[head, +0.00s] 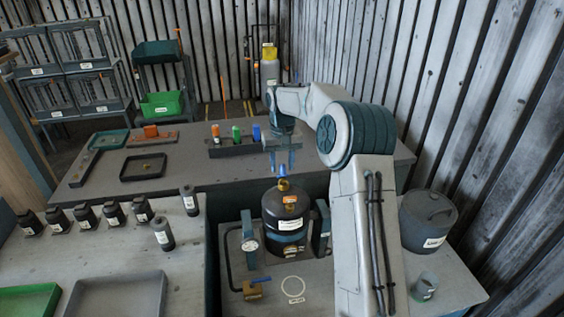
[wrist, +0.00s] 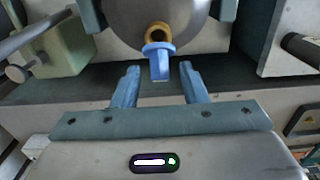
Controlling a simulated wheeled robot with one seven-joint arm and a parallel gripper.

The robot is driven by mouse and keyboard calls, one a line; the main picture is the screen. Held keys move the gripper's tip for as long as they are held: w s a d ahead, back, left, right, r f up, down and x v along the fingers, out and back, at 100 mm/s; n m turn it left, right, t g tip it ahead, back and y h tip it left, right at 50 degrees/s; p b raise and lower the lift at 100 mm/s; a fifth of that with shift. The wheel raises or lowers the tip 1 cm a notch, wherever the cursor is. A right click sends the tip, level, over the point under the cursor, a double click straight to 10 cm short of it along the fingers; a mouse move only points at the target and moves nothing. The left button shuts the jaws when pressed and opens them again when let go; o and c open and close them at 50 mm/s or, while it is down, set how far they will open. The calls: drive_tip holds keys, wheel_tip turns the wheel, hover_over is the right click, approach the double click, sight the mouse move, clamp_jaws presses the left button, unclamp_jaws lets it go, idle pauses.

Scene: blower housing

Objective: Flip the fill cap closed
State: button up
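The dark rounded tank (head: 284,213) stands on the grey bench, with an orange label on its upper side. A brass ring-shaped neck (wrist: 158,33) sits on its top. The blue fill cap (wrist: 160,66) juts from this neck; in the head view the cap (head: 283,170) stands up above the tank, not lying flat over the neck. My gripper (wrist: 159,69) is open, its two blue fingers apart on either side of the cap in the wrist view, with gaps on both sides. In the head view my gripper (head: 282,166) hangs just above the tank. The exact depth between fingertips and cap is unclear.
A round gauge (head: 250,245) and a brass valve with a blue handle (head: 257,288) are left of the tank. A grey lidded pot (head: 427,220) stands right of my arm. Behind, a dark rack (head: 235,148) holds orange, green and blue pieces.

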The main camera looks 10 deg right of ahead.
sight(284, 176)
clamp_jaws()
drive_tip(key=shift+s+f+b, duration=0.1)
drive_tip(key=shift+b, duration=0.65)
drive_tip(key=t+b, duration=0.1)
drive_tip(key=b, duration=0.1)
drive_tip(key=s+t+b, duration=0.1)
drive_tip(key=b, duration=0.2)
drive_tip(key=shift+f, duration=0.25)
drive_tip(key=t+b, duration=0.1)
drive_tip(key=b, duration=0.3)
drive_tip(key=s+t+b, duration=0.1)
drive_tip(key=t+b, duration=0.1)
drive_tip(key=b, duration=0.2)
drive_tip(key=s+t+b, duration=0.1)
drive_tip(key=b, duration=0.4)
drive_tip(key=shift+s+f+t, duration=0.1)
drive_tip(key=shift+f+t, duration=0.2)
drive_tip(key=shift+f, duration=0.1)
drive_tip(key=t+b, duration=0.1)
drive_tip(key=b, duration=0.2)
drive_tip(key=s+t+b, duration=0.1)
drive_tip(key=b, duration=0.2)
drive_tip(key=shift+f, duration=0.15)
drive_tip(key=shift+t+b, duration=0.4)
drive_tip(key=shift+b, duration=0.3)
drive_tip(key=shift+s+b, duration=0.1)
drive_tip(key=shift+b, duration=0.35)
